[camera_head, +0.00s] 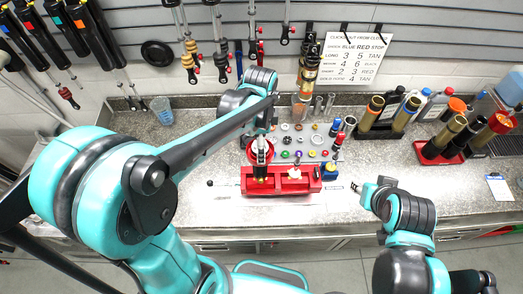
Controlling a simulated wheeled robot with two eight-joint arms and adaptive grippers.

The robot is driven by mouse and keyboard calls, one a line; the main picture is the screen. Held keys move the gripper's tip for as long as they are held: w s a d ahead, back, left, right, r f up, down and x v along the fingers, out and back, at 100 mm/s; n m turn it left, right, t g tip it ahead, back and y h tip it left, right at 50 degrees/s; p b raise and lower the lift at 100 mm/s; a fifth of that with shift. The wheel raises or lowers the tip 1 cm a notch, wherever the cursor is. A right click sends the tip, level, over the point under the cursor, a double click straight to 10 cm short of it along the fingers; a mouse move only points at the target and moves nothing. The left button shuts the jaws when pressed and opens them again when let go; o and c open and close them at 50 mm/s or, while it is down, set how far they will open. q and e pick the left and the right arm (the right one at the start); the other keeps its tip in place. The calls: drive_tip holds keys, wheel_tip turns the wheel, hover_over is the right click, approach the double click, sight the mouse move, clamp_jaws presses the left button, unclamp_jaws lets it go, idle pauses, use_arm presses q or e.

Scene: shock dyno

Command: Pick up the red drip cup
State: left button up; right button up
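A round red cup (251,155), which looks like the red drip cup, is on the grey counter behind the red fixture block. My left gripper (261,162) reaches down from above in front of it and hides its middle. I cannot tell whether the fingers touch the cup or only overlap it in the picture. The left fingers are too small to tell open from shut. My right gripper (364,188) is over the counter to the right of the red block, apart from the cup. Its fingers are too small to judge.
The red fixture block (298,184) holds small parts. Several small coloured pieces stand on a grey mat (286,147) right of the cup. A red tray (437,153) with cylinders and several bottles are farther right. A clear cup (162,110) is back left. The front left counter is mostly clear.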

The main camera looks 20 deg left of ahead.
sight(269, 157)
use_arm(q)
wheel_tip(269, 157, down, 3)
drive_tip(key=shift+a+f, duration=0.15)
drive_tip(key=c, duration=1.2)
